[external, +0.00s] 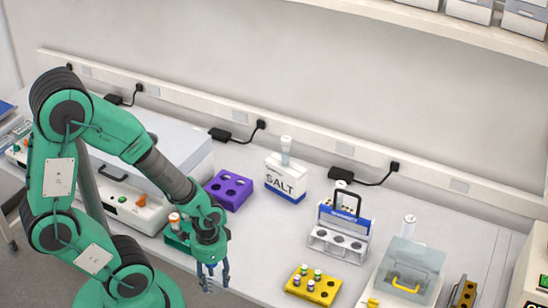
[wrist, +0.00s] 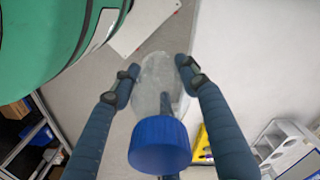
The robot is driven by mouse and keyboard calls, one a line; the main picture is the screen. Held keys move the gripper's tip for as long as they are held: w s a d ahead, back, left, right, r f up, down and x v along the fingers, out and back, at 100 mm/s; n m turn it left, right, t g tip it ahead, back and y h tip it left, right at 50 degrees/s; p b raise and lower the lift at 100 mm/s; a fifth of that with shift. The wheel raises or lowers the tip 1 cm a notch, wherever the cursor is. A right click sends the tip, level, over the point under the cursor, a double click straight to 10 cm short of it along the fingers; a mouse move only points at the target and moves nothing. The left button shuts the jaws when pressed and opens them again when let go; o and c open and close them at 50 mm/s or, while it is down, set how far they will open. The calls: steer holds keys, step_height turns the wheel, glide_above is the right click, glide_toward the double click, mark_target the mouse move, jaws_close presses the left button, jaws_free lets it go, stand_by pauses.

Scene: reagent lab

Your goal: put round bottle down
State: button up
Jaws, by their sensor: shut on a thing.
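The round bottle (wrist: 158,120) shows in the wrist view as a clear body with a blue screw cap (wrist: 159,145) towards the camera. My gripper (wrist: 157,80) has one finger on each side of the clear body and is shut on it. In the external view my gripper (external: 213,280) points down near the front edge of the bench, left of the yellow rack. I cannot make out the bottle clearly there. What lies directly under the bottle is hidden in the wrist view.
A yellow rack (external: 312,286) with several small vials stands to the right of my gripper. Behind are a purple rack (external: 229,189), a salt box (external: 285,180) and a grey-white holder (external: 339,245). Bare bench top (external: 262,240) lies between my gripper and the holder.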

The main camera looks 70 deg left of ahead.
steer(key=shift+r, duration=0.1)
stand_by(0.3)
step_height(320, 180, up, 10)
steer(key=shift+w+r, duration=0.1)
steer(key=shift+r, duration=0.05)
steer(key=shift+w+a+r, duration=0.15)
steer(key=shift+w+a, duration=0.1)
steer(key=w+a+r+p, duration=0.1)
steer(key=w+a+r, duration=0.2)
steer(key=w+a, duration=0.9)
steer(key=w+a+r, duration=0.3)
steer(key=w+a, duration=0.8)
steer(key=a, duration=0.3)
steer(key=w+a+f+p, duration=0.1)
steer(key=a+f, duration=0.1)
steer(key=a, duration=0.8)
steer(key=w+a+f, duration=0.2)
steer(key=a, duration=0.8)
steer(key=w+a+f+p, duration=0.1)
steer(key=a+f, duration=0.2)
steer(key=a, duration=0.7)
steer(key=shift+m, duration=0.4)
step_height(320, 180, down, 5)
steer(key=shift+w+r, duration=0.15)
steer(key=shift+r, duration=0.05)
